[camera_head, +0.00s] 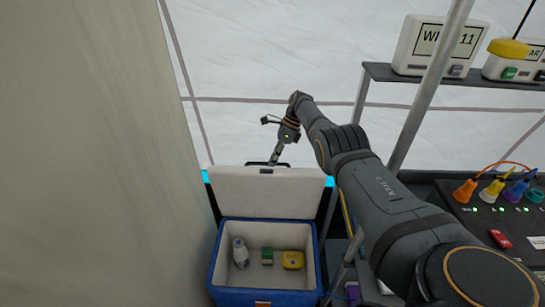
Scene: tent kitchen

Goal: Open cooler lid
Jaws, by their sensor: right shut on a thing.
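The cooler (263,297) stands low in the picture, blue outside with a pale inside. Its white lid (262,195) is raised at the back and stands about upright, so the inside shows. My right arm reaches across from the right. My right gripper (269,163) is small and dark at the top edge of the lid and is shut on the lid there. The exact grip of its fingers is too small to make out. My left gripper is not in view.
A white bottle (240,253), a small green item (267,256) and a yellow item (292,260) lie in the cooler. A beige tent wall (90,150) is close on the left. A metal rack (430,85) and a dark panel with colored plugs (497,207) stand on the right.

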